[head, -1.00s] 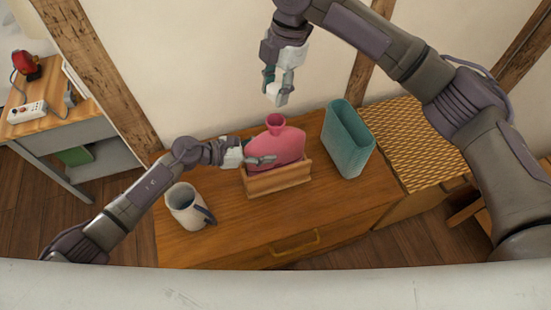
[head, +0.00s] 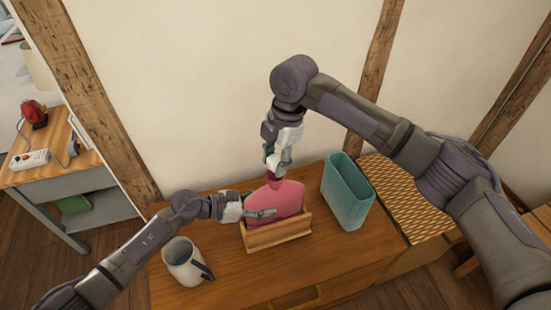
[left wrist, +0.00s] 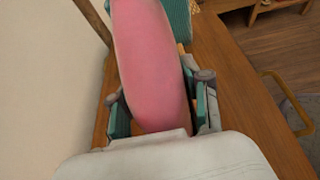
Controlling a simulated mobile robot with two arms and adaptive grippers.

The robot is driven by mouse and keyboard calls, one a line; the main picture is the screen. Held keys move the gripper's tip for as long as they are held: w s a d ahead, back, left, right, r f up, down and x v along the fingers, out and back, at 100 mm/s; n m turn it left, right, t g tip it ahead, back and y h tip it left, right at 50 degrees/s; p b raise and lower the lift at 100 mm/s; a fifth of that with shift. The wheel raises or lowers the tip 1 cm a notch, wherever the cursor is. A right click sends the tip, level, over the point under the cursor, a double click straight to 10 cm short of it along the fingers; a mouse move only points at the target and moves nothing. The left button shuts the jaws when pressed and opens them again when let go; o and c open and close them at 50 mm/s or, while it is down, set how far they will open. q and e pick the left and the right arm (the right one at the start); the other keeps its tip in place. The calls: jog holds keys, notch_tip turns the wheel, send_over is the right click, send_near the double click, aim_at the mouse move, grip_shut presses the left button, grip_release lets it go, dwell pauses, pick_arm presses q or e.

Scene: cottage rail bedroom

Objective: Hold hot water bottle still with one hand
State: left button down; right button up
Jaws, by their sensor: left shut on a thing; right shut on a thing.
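The pink hot water bottle (head: 277,200) stands upright in a small wooden holder (head: 280,234) on the wooden dresser. My left gripper (head: 262,213) comes in from the left and is shut on the bottle's body. In the left wrist view the bottle (left wrist: 150,60) runs up between the two fingers of my left gripper (left wrist: 160,112). My right gripper (head: 274,165) points down from above and is shut at the bottle's top, around the neck or something in it; the fingers partly hide the top.
A white jug (head: 184,262) with a dark handle stands at the dresser's left front. A teal basket (head: 347,192) stands right of the holder. A woven-topped surface (head: 405,195) lies farther right. A side table (head: 50,173) stands at far left. The wall is close behind.

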jog(key=shift+f, duration=0.1)
jog(key=shift+f, duration=0.8)
jog(key=shift+f, duration=0.4)
jog(key=shift+s+f, duration=0.1)
jog(key=shift+f, duration=0.2)
jog(key=shift+d+f, duration=0.15)
jog(key=shift+f, duration=0.1)
jog(key=shift+c, duration=0.5)
jog(key=shift+r, duration=0.15)
